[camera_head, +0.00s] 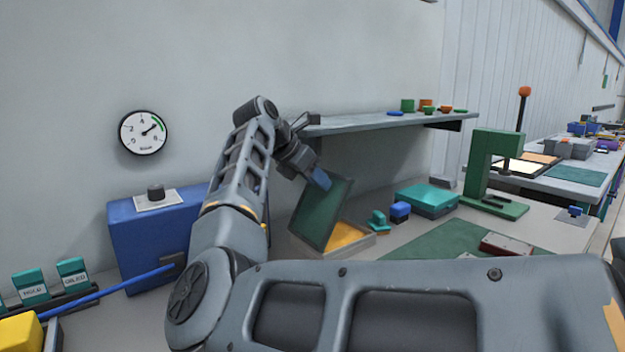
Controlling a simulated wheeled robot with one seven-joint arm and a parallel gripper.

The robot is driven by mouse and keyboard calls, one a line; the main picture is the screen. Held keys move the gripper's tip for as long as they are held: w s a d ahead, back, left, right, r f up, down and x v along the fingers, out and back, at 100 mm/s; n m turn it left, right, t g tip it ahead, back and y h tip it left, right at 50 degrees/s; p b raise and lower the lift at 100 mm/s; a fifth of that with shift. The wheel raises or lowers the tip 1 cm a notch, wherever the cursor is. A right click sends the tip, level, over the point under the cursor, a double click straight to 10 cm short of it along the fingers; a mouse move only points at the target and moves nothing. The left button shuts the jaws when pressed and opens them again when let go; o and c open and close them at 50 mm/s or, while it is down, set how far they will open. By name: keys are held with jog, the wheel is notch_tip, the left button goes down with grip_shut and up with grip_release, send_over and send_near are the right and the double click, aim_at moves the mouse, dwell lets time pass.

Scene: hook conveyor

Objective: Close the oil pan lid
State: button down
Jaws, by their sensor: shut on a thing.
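The oil pan (358,243) is a shallow grey tray on the bench, with yellow-orange oil (346,234) showing inside. Its dark green lid (326,212) stands up steeply at the pan's left side, so the pan is open. My gripper (321,181) reaches down from the upper left, its blue fingertips at the lid's upper part. It is shut on the lid. The fingertips are small here, and the exact grip is hard to see. The lid hides the left part of the pan, and my arm covers part of the bench in front.
A grey shelf (378,125) with small coloured pieces runs along the wall just above my gripper. A blue box (150,235) stands left.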

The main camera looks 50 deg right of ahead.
dwell(0.3)
jog(key=c, duration=0.8)
grip_release()
jog(key=shift+b+v, duration=0.4)
jog(key=shift+v, duration=3.45)
